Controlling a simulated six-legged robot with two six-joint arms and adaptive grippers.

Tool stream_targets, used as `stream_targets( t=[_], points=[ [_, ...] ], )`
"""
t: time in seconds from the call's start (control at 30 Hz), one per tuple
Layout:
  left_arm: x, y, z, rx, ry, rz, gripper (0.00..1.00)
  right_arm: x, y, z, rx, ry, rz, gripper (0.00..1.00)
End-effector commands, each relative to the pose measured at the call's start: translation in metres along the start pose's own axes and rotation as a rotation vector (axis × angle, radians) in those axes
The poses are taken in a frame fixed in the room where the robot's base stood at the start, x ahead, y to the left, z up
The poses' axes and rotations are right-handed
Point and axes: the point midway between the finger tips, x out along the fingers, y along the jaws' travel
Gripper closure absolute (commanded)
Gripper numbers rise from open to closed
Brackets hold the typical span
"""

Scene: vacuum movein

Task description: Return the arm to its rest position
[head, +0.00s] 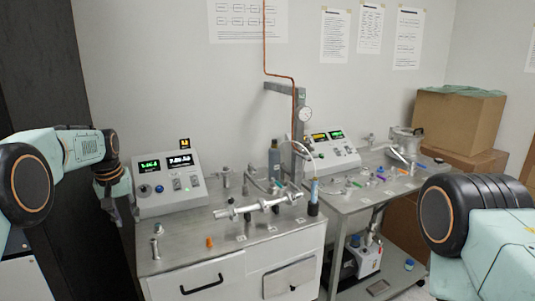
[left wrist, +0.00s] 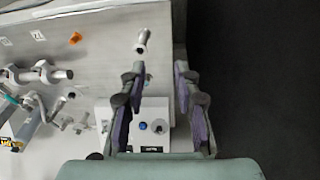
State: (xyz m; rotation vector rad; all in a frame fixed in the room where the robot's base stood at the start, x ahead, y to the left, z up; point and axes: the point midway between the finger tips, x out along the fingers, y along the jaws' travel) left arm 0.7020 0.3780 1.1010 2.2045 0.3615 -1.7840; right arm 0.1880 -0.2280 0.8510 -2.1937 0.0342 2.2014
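My left arm comes in from the left in the head view. Its gripper (head: 120,212) hangs fingers down beside the left end of the steel bench (head: 190,262), left of the grey control box (head: 168,186). In the left wrist view the gripper (left wrist: 158,78) is open, its purple-padded fingers apart with nothing held between them. The fingers show over the bench edge, with the control box (left wrist: 154,128) farther back between them. My right arm shows at the right of the head view; its gripper is outside the frame.
A metal manifold (head: 258,207), a small fitting (head: 155,248) and an orange piece (head: 209,242) are on the bench. A second bench (head: 350,205) stands to the right with a pump (head: 365,258) below. Cardboard boxes (head: 455,120) fill the far right. Dark floor is clear beside the left gripper.

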Motion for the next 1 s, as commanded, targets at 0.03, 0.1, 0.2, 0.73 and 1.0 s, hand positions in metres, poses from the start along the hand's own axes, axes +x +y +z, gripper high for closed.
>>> stream_targets(
  t=[0.03, 0.1, 0.2, 0.73, 1.0],
  points=[
    [0.016, 0.003, 0.005, 0.012, 0.016, 0.005, 0.68, 0.001, 0.000, 0.000, 0.000, 0.000, 0.000, 1.00],
    [0.043, 0.007, 0.012, 0.031, 0.049, 0.014, 0.68, 0.004, 0.000, 0.000, 0.000, 0.000, 0.000, 1.00],
    [0.086, 0.012, 0.032, 0.062, 0.090, 0.026, 0.68, 0.010, 0.000, 0.000, 0.000, 0.000, 0.000, 1.00],
    [0.250, 0.013, 0.223, 0.184, 0.151, 0.049, 0.68, 0.053, 0.000, 0.000, 0.000, 0.000, 0.000, 1.00],
    [0.286, -0.005, 0.345, 0.236, 0.115, 0.042, 0.68, 0.080, 0.001, 0.000, 0.000, -0.001, 0.000, 1.00]
  ],
)
